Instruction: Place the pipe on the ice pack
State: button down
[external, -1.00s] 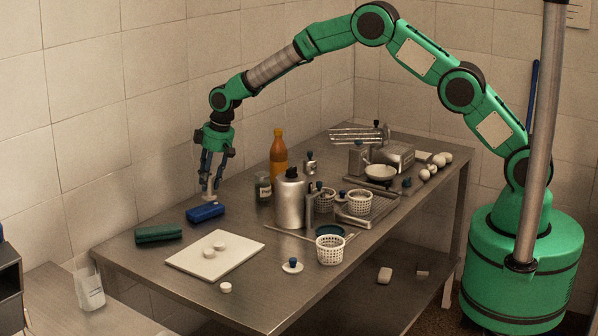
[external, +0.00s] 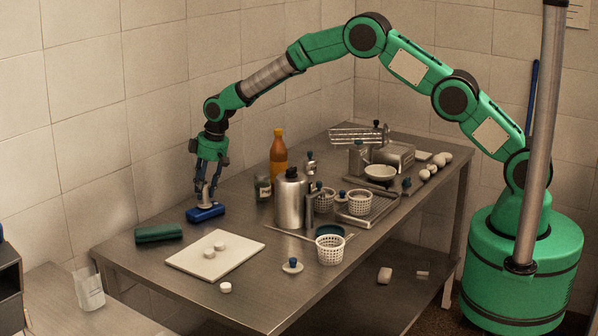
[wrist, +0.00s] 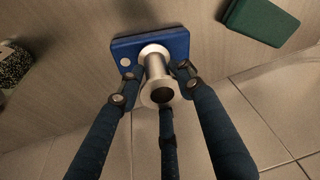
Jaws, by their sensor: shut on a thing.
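The ice pack appears to be the blue block (external: 207,215) near the table's far left edge; it also shows in the wrist view (wrist: 178,43), with a white round spot on one end. The pipe is a short pale metal tube with flared ends (wrist: 155,65), held upright. My gripper (wrist: 153,88) is shut on the pipe, its blue fingers around it. In the external view my gripper (external: 208,188) is directly above the blue block, and the pipe's lower flange (external: 205,206) is at its top face. I cannot tell whether they touch.
A dark green block (external: 158,234) lies left of the blue one. A white board (external: 190,262) with pale round pieces is in front. A brown bottle (external: 279,155), a metal bottle (external: 290,200) and perforated baskets (external: 330,250) stand to the right. The wall is close behind.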

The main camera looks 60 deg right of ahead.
jog(key=shift+f, duration=0.2)
jog(key=shift+f, duration=0.15)
jog(key=c, duration=1.1)
grip_release()
jog(key=p+v, duration=0.1)
jog(key=v, duration=1.1)
jog(key=shift+r, duration=0.2)
